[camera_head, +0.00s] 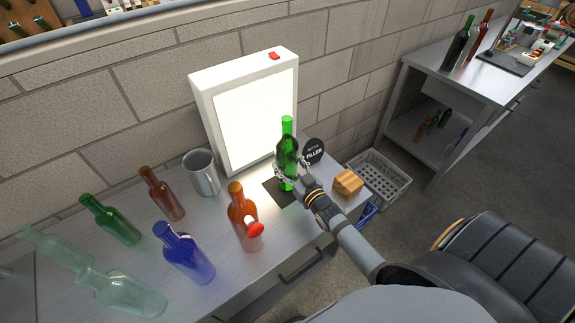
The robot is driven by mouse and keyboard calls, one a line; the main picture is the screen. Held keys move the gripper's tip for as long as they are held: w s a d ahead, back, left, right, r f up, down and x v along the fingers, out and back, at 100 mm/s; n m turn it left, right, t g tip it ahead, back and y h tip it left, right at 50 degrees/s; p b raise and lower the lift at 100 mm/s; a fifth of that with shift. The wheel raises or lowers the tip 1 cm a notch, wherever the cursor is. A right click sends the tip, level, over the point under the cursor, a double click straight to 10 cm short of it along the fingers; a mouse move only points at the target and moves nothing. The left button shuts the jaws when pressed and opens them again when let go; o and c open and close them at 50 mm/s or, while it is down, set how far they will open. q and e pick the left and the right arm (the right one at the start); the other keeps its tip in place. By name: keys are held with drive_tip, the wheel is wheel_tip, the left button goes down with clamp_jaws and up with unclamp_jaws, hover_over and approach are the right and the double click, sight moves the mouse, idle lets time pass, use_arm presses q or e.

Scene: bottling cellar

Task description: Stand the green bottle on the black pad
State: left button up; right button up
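A bright green bottle (287,150) is upright at the black pad (281,197), in front of the white light box. Its base appears over the pad; whether it touches the pad I cannot tell. My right gripper (289,174) comes in from the lower right, with its fingers around the lower body of the bottle, and looks shut on it. The gripper hides part of the bottle's lower body and of the pad. A second, darker green bottle (111,220) is at the left of the table. My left gripper is not in view.
Near the pad are a light box (205,93), a round black sign (314,151), a wooden block (348,183) and an orange-brown bottle (241,215) with a red object at its front. A metal mug (203,174), a blue bottle (185,254) and other bottles stand left. A grey crate (384,172) is beyond the table's right end.

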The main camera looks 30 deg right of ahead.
drive_tip(key=shift+a, duration=0.1)
drive_tip(key=o, duration=1.4)
drive_tip(key=shift+f, duration=0.4)
drive_tip(key=shift+c, duration=0.2)
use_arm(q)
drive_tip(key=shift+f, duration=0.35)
use_arm(e)
drive_tip(key=o, duration=0.4)
drive_tip(key=shift+r, duration=0.1)
drive_tip(key=shift+o, duration=0.2)
drive_tip(key=shift+r, duration=0.15)
use_arm(q)
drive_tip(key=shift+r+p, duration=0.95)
drive_tip(key=shift+p, duration=0.05)
use_arm(e)
drive_tip(key=s, duration=1.2)
drive_tip(key=shift+d, duration=0.35)
